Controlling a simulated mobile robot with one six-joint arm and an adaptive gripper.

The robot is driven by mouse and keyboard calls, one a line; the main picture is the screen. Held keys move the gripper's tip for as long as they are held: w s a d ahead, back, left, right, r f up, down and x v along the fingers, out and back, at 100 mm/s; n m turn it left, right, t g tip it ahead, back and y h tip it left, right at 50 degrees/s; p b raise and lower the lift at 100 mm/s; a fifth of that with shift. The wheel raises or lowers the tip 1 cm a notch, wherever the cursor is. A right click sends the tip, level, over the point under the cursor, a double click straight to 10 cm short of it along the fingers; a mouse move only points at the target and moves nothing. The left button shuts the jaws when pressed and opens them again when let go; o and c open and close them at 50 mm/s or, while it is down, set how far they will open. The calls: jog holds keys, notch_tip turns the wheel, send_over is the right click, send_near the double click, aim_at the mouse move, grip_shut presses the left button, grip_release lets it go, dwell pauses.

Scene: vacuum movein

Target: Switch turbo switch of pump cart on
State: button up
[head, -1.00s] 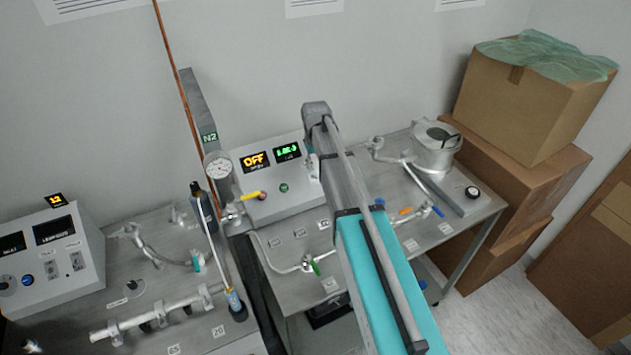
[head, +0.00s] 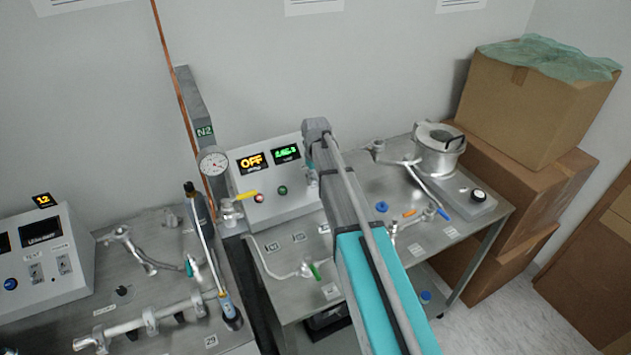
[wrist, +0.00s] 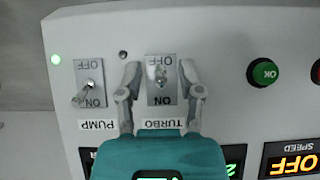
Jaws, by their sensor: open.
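In the wrist view the panel appears upside down. The turbo switch (wrist: 161,77) is a small metal toggle on a grey plate, above its TURBO label. Its lever looks short, near the middle or toward OFF; I cannot tell exactly. My gripper (wrist: 160,72) is open, one finger on each side of the turbo plate; contact with the lever is not clear. The pump switch (wrist: 88,84) beside it has its lever leaning toward ON. In the head view the pump cart's control box (head: 265,210) shows an orange OFF display (head: 252,163); my arm hides the switches.
A green OK button (wrist: 262,72) is right of the switches in the wrist view. A gauge (head: 213,163) and yellow-handled valve stand left of the control box. A metal chamber (head: 438,150) stands on the cart's right end. Stacked cardboard boxes (head: 540,110) are beyond it.

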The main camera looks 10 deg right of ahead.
grip_shut()
dwell(0.3)
jog(key=shift+w, duration=0.1)
jog(key=shift+w+r+g+h, duration=0.15)
jog(key=shift+w+g+h, duration=0.2)
jog(key=shift+g, duration=0.75)
jog(key=shift+w+a+r+g+h+b, duration=0.1)
jog(key=shift+r+g+h+b, duration=0.15)
jog(key=shift+g, duration=0.75)
grip_release()
